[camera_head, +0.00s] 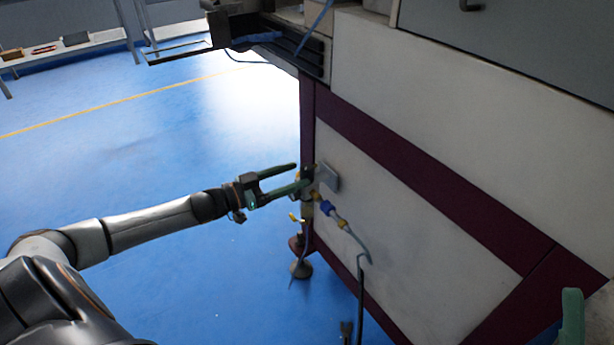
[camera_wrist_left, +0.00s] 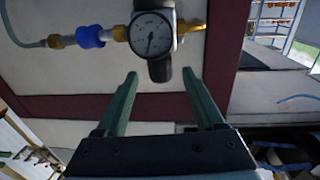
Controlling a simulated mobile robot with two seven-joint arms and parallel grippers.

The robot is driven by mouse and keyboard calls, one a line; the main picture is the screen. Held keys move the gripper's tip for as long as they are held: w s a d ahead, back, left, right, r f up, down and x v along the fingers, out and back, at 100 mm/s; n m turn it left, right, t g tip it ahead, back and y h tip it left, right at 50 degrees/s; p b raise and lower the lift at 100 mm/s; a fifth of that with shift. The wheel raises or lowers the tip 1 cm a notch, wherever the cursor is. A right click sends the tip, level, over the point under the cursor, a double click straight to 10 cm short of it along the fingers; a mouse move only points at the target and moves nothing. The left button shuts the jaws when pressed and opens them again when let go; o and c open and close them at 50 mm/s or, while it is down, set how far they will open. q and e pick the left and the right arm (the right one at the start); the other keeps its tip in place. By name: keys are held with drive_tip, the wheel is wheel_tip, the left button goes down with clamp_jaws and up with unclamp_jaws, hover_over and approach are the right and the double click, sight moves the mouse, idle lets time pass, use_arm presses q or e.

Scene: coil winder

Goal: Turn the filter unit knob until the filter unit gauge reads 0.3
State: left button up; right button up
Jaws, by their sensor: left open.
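The filter unit (camera_head: 307,207) is mounted at the corner of the machine's side panel, partly behind my left gripper (camera_head: 301,175) in the head view. In the left wrist view, its round white gauge (camera_wrist_left: 151,35) has a dark needle pointing roughly downward in the picture; its numbers are too small to read. The black knob (camera_wrist_left: 160,69) shows just below the gauge there. My left gripper (camera_wrist_left: 160,75) is open, its two green fingers on either side of the knob in the picture; contact is not visible. A green finger of my right gripper (camera_head: 572,315) shows at the lower right.
A blue and yellow fitting (camera_head: 327,207) and a hose (camera_head: 355,240) run along the panel beside the unit. A grey box (camera_head: 328,177) sits on the panel close by. The machine overhangs above. Blue floor (camera_head: 130,150) is open to the left.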

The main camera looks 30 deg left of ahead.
sight(301, 174)
use_arm(q)
drive_tip(key=shift+b+x, duration=0.65)
drive_tip(key=shift+x, duration=1.45)
clamp_jaws()
